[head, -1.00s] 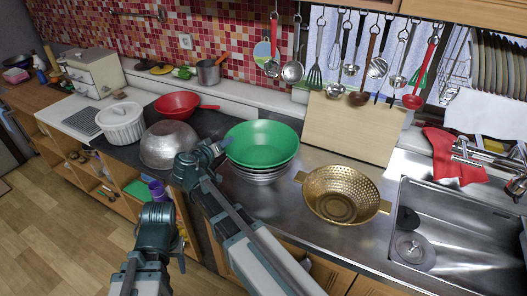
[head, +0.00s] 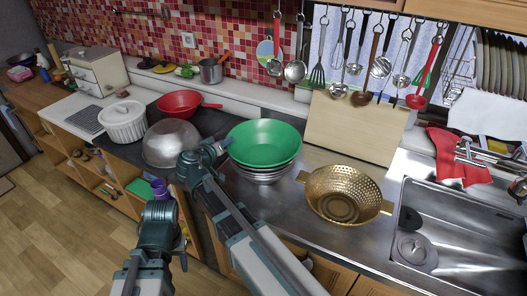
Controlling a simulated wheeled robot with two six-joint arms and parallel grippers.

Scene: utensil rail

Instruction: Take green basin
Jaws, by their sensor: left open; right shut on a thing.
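The green basin (head: 265,141) sits on a stack of metal bowls (head: 262,174) on the steel counter. My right gripper (head: 222,149) is at the basin's left rim and is shut on it. The fingertips are small and partly hidden by the wrist. My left gripper (head: 161,200) is open and empty, low in front of the counter, apart from the basin.
A metal bowl (head: 171,143) stands just left of my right gripper, with a red pan (head: 181,103) behind it. A gold colander (head: 342,194) stands to the right, before the sink (head: 460,240). Utensils hang above a cutting board (head: 350,128).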

